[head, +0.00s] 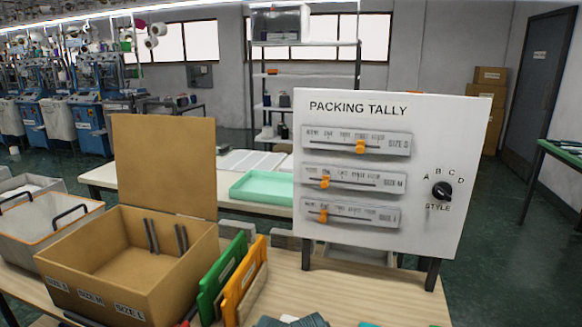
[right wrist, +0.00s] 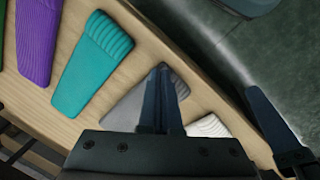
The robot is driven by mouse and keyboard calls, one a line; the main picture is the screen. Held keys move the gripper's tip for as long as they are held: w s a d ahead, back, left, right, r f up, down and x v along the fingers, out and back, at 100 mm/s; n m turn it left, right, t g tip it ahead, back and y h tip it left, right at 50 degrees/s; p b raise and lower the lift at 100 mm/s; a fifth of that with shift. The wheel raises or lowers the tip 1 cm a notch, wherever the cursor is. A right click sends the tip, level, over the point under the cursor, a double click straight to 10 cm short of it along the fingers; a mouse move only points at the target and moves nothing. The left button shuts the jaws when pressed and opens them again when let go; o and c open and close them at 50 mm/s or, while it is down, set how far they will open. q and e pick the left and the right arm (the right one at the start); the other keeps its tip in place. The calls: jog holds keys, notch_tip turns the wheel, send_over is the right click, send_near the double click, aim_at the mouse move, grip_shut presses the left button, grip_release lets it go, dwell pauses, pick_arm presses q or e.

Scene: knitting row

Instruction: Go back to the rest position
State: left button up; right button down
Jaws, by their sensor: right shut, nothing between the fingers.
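My right gripper (right wrist: 161,72) shows in the right wrist view. It is shut and empty, and appears above the wooden table (right wrist: 62,120). A teal ribbed knitted piece (right wrist: 88,72) lies to its left, with a purple one (right wrist: 38,45) farther left. A grey piece (right wrist: 124,108) and a white ribbed piece (right wrist: 208,126) lie partly hidden behind the gripper. I cannot tell the height of the gripper above them. Neither gripper shows in the head view, and my left gripper is in no view.
An open cardboard box (head: 85,243) stands at the left of the table. Green (head: 219,279) and orange (head: 243,284) holders stand beside it. A white packing tally board (head: 430,130) rises on dark legs at the right. A mint tray (head: 262,186) sits on a table behind.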

notch_tip(320, 180, up, 15)
jog(key=s+a+p, duration=0.1)
jog(key=s+p, duration=0.1)
jog(key=p, duration=1.3)
jog(key=shift+s+a+g+y, duration=0.15)
jog(key=shift+s+g+y, duration=0.15)
jog(key=shift+g, duration=0.1)
